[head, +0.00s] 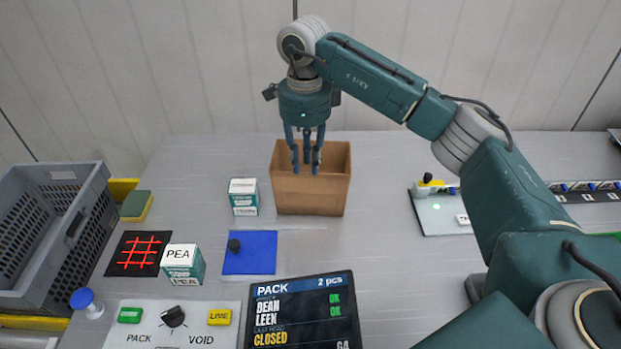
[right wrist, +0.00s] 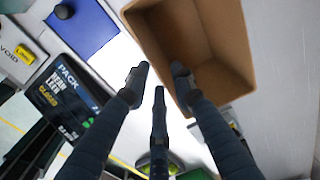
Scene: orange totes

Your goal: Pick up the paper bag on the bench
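The paper bag (head: 311,196) is brown, open at the top and upright on the bench, near the middle of the head view. My right gripper (head: 306,162) points down over the bag's opening. Its three fingers are apart, with nothing between them that I can make out. In the right wrist view the bag (right wrist: 215,45) fills the upper right, and one finger of my right gripper (right wrist: 158,80) overlaps its near rim while the others lie outside it. I cannot tell whether any finger touches the bag. My left gripper is not in view.
A small white and green box (head: 243,197) stands just left of the bag, and a PEA box (head: 183,263) is farther forward. A blue mat (head: 250,253), a screen (head: 303,313) and a control panel (head: 172,325) lie in front. A grey crate (head: 70,230) is at left.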

